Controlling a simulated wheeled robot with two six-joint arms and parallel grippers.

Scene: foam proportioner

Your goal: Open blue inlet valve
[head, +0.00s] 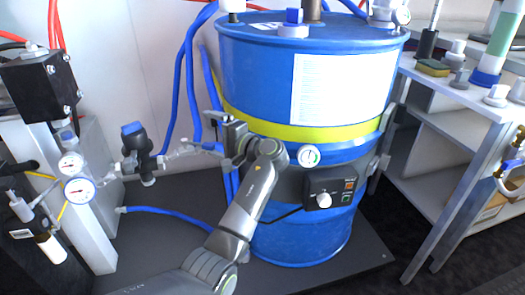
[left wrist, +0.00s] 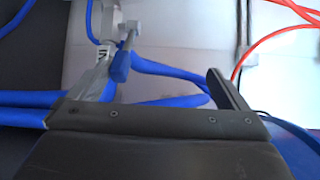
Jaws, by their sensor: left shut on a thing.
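The blue inlet valve is a small grey metal fitting with a blue-gripped lever (left wrist: 121,66), in the upper left of the left wrist view. In the head view its pipe (head: 190,149) runs from the dark regulator toward the drum, and my gripper partly hides it. My left gripper (head: 229,130) is at the right end of this pipe, in front of the drum. It is shut on the blue valve lever, which shows beside its left finger in the left wrist view; the exact contact is unclear. My right gripper is not in view.
A blue drum (head: 262,85) with a yellow band stands right behind my gripper. A control box (head: 330,192) is on its front. Gauges (head: 79,190) and a regulator (head: 138,150) are at left. Blue hoses (head: 190,80) hang behind. A shelf table (head: 445,125) stands at right.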

